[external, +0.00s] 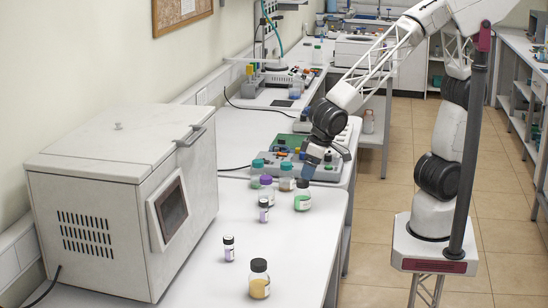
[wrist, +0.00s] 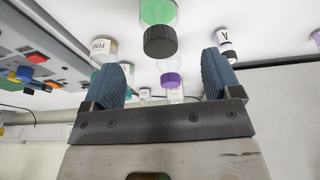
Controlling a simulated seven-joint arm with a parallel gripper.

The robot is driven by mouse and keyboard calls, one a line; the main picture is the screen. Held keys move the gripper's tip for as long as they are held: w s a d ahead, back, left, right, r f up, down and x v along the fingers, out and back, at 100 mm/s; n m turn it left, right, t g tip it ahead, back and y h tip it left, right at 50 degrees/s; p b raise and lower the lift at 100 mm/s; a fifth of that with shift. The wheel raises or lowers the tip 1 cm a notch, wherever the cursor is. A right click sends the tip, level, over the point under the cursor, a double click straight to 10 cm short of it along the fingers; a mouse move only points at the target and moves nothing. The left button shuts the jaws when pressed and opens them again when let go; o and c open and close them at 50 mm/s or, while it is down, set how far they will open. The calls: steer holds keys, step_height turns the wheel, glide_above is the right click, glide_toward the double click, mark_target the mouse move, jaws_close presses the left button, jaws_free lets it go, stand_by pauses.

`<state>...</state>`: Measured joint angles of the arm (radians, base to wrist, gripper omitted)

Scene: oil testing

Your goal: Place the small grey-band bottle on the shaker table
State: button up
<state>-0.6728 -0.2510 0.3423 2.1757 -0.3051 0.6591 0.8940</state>
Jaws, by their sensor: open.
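My gripper (external: 309,168) is open, its blue fingers pointing down above the back of the white bench, close to the bottle group. In the wrist view, nothing is held between the fingers (wrist: 166,85). A black-capped bottle with green contents (external: 302,200) stands just in front of the gripper; it also shows in the wrist view (wrist: 157,12). I cannot tell which bottle has the grey band. A low grey device (external: 325,173), possibly the shaker table, lies behind the bottles, partly hidden by my gripper.
A yellow-filled bottle (external: 260,285) stands at the front. A large grey box machine (external: 100,215) fills the left. The front right bench is clear.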

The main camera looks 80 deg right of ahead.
steer(key=shift+v, duration=2.3)
steer(key=shift+d, duration=0.1)
steer(key=s+d+r, duration=0.2)
steer(key=d, duration=0.7)
steer(key=s+d+r, duration=0.1)
steer(key=d+r, duration=0.1)
steer(key=d, duration=0.7)
steer(key=s+d, duration=1.1)
steer(key=d, duration=0.2)
steer(key=shift+d+r+g, duration=0.2)
steer(key=shift+d+g, duration=0.15)
steer(key=shift+g, duration=0.05)
